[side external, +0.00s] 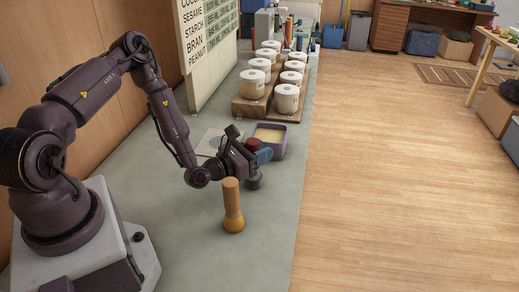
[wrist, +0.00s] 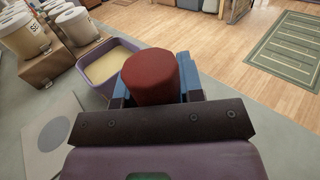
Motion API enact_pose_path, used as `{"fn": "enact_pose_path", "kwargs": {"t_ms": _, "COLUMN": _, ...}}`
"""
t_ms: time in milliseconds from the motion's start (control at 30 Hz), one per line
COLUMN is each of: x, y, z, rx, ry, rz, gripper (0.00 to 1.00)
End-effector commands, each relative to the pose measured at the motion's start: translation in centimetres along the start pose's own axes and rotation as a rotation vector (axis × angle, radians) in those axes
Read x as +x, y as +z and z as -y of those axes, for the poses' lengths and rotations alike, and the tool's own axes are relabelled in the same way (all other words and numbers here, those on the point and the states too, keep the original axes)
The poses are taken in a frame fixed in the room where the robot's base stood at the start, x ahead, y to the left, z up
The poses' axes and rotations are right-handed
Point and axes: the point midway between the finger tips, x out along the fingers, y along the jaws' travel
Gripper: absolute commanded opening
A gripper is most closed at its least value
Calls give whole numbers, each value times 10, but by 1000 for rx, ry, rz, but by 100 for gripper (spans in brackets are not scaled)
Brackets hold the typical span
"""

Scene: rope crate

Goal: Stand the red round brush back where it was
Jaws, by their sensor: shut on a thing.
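The red round brush (side external: 252,144) is upright in my gripper (side external: 262,156). Its red top shows above the blue fingers, and a grey lower end shows beneath them, close to the counter. I cannot tell if it touches. In the wrist view the red top of the brush (wrist: 150,75) sits between the blue fingers of my gripper (wrist: 152,92); its lower part is hidden. A pale square card with a grey disc (side external: 210,141) lies flat on the counter, left of the brush. The card also shows at the left of the wrist view (wrist: 54,134).
A wooden-handled brush with a yellow end (side external: 232,206) stands in front of my gripper. A purple tub with pale yellow contents (side external: 279,150) is just behind. Several white-lidded jars stand on wooden steps (side external: 250,108) farther back.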

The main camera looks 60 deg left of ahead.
Motion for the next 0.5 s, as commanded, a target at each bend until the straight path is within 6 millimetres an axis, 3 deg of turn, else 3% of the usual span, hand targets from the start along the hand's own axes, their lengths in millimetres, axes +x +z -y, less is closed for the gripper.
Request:
{"fn": "enact_pose_path", "kwargs": {"t_ms": 167, "x": 0, "y": -3, "z": 0, "rx": 0, "ry": 0, "rz": 1, "gripper": 2}}
{"fn": "enact_pose_path", "kwargs": {"t_ms": 200, "x": 0, "y": -3, "z": 0, "rx": 0, "ry": 0, "rz": 1, "gripper": 39}}
{"fn": "enact_pose_path", "kwargs": {"t_ms": 300, "x": 0, "y": -3, "z": 0, "rx": 0, "ry": 0, "rz": 1, "gripper": 62}}
{"fn": "enact_pose_path", "kwargs": {"t_ms": 500, "x": 0, "y": -3, "z": 0, "rx": 0, "ry": 0, "rz": 1, "gripper": 64}}
